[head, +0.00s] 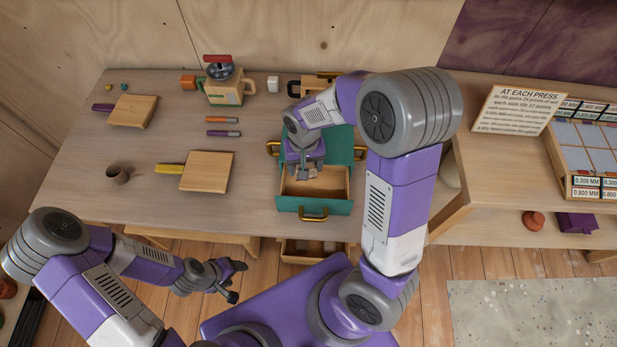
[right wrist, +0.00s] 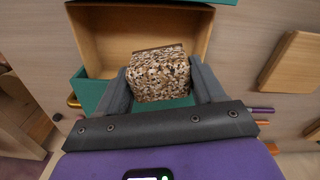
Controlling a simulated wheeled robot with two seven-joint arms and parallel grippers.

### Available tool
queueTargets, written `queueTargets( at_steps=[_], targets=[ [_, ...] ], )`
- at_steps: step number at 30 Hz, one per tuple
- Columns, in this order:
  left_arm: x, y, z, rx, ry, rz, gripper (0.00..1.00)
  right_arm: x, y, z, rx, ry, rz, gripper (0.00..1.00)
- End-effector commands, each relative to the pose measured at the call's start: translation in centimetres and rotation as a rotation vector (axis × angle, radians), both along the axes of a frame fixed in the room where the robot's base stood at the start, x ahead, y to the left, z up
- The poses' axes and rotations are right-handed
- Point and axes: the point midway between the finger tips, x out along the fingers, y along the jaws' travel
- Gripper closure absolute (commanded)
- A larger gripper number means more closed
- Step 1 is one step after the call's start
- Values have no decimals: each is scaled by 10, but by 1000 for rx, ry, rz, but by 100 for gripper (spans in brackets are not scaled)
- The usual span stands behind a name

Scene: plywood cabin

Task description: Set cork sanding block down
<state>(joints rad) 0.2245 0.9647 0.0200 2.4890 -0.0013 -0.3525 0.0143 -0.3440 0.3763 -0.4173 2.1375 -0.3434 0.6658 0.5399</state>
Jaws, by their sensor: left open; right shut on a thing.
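The cork sanding block (right wrist: 160,77) is a speckled brown and cream block, held between both fingers of my right gripper in the right wrist view. In the head view my right gripper (head: 304,174) points down over the open drawer of the small teal drawer box (head: 341,143). The drawer (head: 330,189) has a bare wooden inside and a teal front with a brass handle; it also shows in the right wrist view (right wrist: 103,43). I cannot tell whether the block touches the drawer floor. My left gripper (head: 240,281) is open and empty, low in front of the table.
A sign (head: 519,109) and a sectioned tray (head: 584,143) stand at the right.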

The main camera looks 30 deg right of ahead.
Motion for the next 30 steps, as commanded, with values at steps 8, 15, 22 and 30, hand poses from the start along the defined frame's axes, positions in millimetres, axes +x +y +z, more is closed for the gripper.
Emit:
queueTargets(
  at_steps=[8, 15, 22, 30],
  targets=[
    [-1, 0, -27, -1, 3, 0, 39, -16, -20, -24, 6, 7, -238, 61],
    [-1, 0, -37, 0, 2, 0, 39, -16, -20, -59, 8, 4, -233, 61],
    [-1, 0, -44, 0, 2, -1, 39, -16, -20, -81, 8, 4, -233, 61],
    [-1, 0, -48, 0, 2, -1, 39, -15, -20, -99, 9, 2, -232, 61]
  ],
)
